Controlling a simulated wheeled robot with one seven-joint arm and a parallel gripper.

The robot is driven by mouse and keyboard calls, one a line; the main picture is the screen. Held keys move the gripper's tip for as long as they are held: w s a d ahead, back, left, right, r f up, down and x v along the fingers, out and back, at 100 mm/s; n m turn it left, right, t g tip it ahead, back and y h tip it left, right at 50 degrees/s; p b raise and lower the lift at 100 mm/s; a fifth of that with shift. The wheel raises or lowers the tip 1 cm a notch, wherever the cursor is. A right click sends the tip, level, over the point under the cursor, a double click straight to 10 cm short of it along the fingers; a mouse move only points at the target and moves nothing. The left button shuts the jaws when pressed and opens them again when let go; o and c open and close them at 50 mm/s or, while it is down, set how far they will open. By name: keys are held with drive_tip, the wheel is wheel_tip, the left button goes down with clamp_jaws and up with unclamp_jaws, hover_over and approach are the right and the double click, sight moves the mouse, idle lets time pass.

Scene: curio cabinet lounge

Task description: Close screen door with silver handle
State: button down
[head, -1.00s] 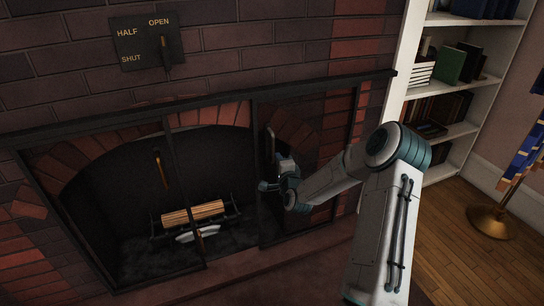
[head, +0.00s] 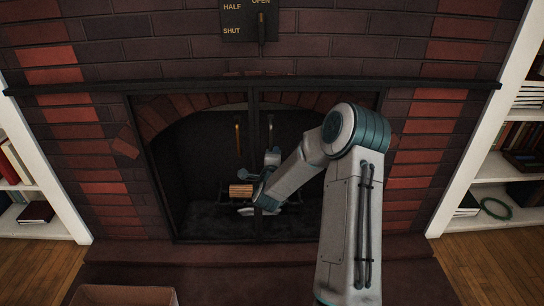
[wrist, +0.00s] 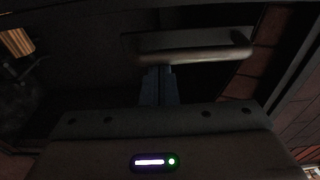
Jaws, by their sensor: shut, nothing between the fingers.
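The fireplace screen door with the silver handle is the right dark-framed panel (head: 257,222). The silver handle (head: 270,130) is upright near that panel's inner edge. The two panels' inner edges stand side by side at the middle of the opening, with at most a narrow gap in the head view. My gripper (head: 271,154) is at the lower end of the silver handle. In the wrist view, the shut fingers (wrist: 158,70) are empty and reach up to the handle (wrist: 195,54), close against it; whether they touch is unclear. My arm hides much of the right panel.
The left panel has a brass handle (head: 238,138). A log (head: 240,190) lies on a grate inside the fireplace. A sign (head: 250,20) with a lever is on the brick above. White bookshelves (head: 70,215) flank the fireplace. A brown box edge (head: 122,295) is at the bottom left.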

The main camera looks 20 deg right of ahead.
sight(287, 143)
drive_tip(key=shift+a+r, duration=0.1)
drive_tip(key=shift+a, duration=0.2)
drive_tip(key=shift+d, duration=0.1)
drive_tip(key=d, duration=0.1)
drive_tip(key=d+b, duration=0.1)
drive_tip(key=d, duration=0.1)
drive_tip(key=shift+s+d, duration=0.3)
drive_tip(key=shift+d, duration=0.1)
drive_tip(key=p+v, duration=0.2)
drive_tip(key=v, duration=0.7)
drive_tip(key=s+a+r+n+g+y+p, duration=0.2)
drive_tip(key=s+a+r+n+y+p, duration=0.15)
drive_tip(key=a+r+n+p, duration=0.5)
drive_tip(key=s+a+r+n+g+y+p, duration=0.2)
drive_tip(key=a+r+n+g+y+p, duration=0.15)
drive_tip(key=r+n+p, duration=0.6)
drive_tip(key=s+a+r+n+g+y+p, duration=0.1)
drive_tip(key=s+a+r+n+g+p, duration=0.1)
drive_tip(key=s+r+p, duration=0.4)
drive_tip(key=s+a+r+n+g+p, duration=0.2)
drive_tip(key=s+r+g+p, duration=0.3)
drive_tip(key=s+r, duration=1)
drive_tip(key=s+n+p, duration=0.1)
drive_tip(key=s, duration=0.2)
drive_tip(key=shift+s+r+n+y, duration=0.15)
drive_tip(key=shift+r+n+y, duration=0.15)
drive_tip(key=shift+r+y, duration=0.1)
